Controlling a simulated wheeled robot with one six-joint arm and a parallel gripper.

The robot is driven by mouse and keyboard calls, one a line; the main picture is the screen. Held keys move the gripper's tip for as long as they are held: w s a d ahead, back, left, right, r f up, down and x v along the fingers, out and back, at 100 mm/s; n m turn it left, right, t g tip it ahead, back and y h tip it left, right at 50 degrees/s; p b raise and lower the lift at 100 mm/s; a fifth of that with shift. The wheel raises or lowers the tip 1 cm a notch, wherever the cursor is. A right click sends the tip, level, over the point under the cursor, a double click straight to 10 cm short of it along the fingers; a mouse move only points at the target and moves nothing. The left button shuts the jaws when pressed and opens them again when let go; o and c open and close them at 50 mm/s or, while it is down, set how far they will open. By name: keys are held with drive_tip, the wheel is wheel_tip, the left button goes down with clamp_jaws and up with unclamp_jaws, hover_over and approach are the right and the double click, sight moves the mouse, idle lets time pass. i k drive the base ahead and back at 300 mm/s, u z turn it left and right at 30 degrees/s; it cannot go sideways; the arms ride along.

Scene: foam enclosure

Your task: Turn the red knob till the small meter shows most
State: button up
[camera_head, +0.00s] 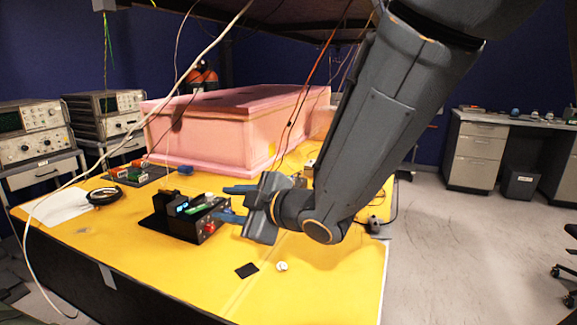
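The red knob (209,227) sits on the front face of a small black device (185,222) on the yellow table. A small lit blue-green display (182,207) shows on the device and may be the meter; its reading is too small to make out. My gripper (226,203) reaches in from the right, its two blue fingers apart with nothing seen between them. The fingertips are just above and right of the knob in the picture, and the lower one looks close to the device. I cannot tell whether it touches.
A pink foam enclosure (225,130) stands behind the device. A black cable coil (104,196) and white paper (60,207) lie to the left. A black square (247,270) and a small white object (282,266) lie in front. Loose wires hang across the view.

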sight(209, 227)
drive_tip(key=k, duration=1)
